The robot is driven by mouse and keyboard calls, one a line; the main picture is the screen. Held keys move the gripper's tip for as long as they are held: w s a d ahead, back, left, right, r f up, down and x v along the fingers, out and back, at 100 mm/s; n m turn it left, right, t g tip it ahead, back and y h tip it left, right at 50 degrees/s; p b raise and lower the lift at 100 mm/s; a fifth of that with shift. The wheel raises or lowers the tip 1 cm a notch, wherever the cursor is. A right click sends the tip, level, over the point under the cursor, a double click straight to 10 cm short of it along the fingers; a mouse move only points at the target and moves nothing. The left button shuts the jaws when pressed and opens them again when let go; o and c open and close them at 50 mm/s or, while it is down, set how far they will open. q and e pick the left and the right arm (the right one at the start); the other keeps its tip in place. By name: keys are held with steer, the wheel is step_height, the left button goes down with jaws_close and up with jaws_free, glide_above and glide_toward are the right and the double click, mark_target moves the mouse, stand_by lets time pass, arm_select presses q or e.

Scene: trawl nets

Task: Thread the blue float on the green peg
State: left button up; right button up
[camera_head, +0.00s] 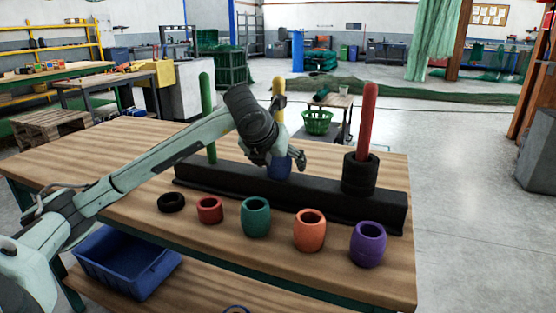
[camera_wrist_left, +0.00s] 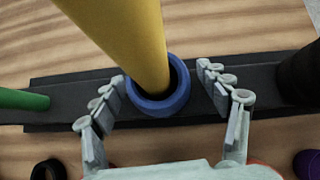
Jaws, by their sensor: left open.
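The blue float (camera_head: 279,168) is around the yellow peg (camera_head: 278,87), low down at the black base (camera_head: 330,200). It also shows in the left wrist view (camera_wrist_left: 160,104), with the yellow peg (camera_wrist_left: 130,40) through it. My left gripper (camera_head: 284,157) is open, with its fingers on either side of the float; in the wrist view, gaps show between fingers and float. The green peg (camera_head: 207,95) stands bare at the left end of the base and shows at the left edge of the wrist view (camera_wrist_left: 22,99). My right gripper is not in view.
A red peg (camera_head: 367,120) at the right end carries black rings (camera_head: 360,174). Along the table front stand a black ring (camera_head: 171,202), a red float (camera_head: 210,210), a teal float (camera_head: 255,217), an orange float (camera_head: 309,230) and a purple float (camera_head: 368,244). A blue bin (camera_head: 125,262) sits below.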

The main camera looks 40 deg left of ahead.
arm_select(q)
steer(key=c, duration=1.3)
steer(key=o, duration=1.3)
steer(key=shift+c, duration=0.2)
steer(key=v, duration=1.2)
